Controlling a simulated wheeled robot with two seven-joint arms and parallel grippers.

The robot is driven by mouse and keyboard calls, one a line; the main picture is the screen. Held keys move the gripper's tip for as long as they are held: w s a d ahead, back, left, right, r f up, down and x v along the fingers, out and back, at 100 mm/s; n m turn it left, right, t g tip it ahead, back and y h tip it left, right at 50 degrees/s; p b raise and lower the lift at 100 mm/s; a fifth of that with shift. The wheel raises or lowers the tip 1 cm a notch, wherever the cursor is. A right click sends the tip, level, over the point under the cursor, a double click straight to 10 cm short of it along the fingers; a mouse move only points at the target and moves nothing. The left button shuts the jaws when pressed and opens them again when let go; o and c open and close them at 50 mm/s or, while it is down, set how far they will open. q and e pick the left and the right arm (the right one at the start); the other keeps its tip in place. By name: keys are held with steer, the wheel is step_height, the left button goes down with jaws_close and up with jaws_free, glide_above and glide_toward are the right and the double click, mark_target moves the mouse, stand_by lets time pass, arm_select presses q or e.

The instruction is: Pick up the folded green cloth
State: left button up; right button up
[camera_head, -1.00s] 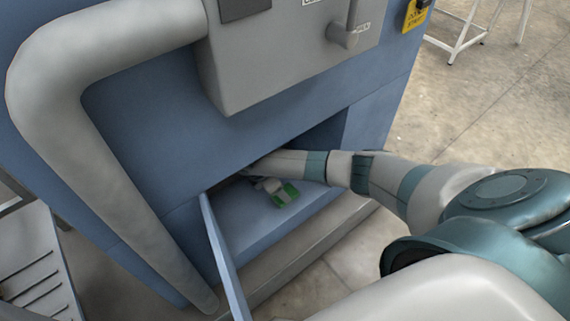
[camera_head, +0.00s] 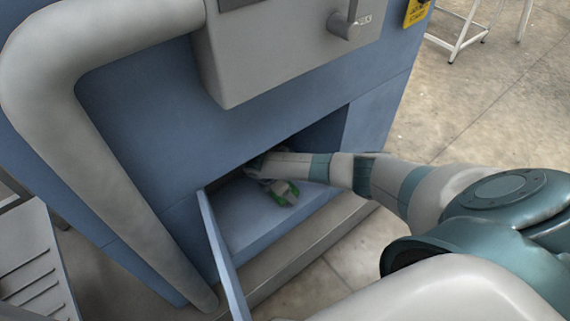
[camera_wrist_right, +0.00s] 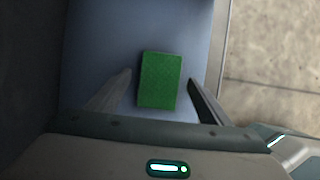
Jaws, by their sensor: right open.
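The folded green cloth (camera_wrist_right: 160,80) lies flat on the blue floor of the press's open compartment. In the right wrist view it is a green rectangle between my two spread fingers, touching neither as far as I can see. My right gripper (camera_wrist_right: 160,88) is open and empty. In the head view my right gripper (camera_head: 282,190) reaches into the compartment and partly covers the cloth (camera_head: 291,190), so only green edges show. The height of the fingers above the cloth is hard to tell. My left gripper is not in view.
The blue press body (camera_head: 150,130) overhangs the compartment, with a grey box (camera_head: 270,60) above. An open blue door (camera_head: 222,255) stands on the compartment's left side. A thick grey pipe (camera_head: 50,110) runs down at left. Open concrete floor (camera_head: 470,120) lies to the right.

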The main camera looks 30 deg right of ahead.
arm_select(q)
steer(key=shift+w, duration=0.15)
arm_select(e)
steer(key=shift+f, duration=0.15)
steer(key=c, duration=1.1)
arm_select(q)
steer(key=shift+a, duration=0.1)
arm_select(e)
steer(key=shift+c, duration=0.2)
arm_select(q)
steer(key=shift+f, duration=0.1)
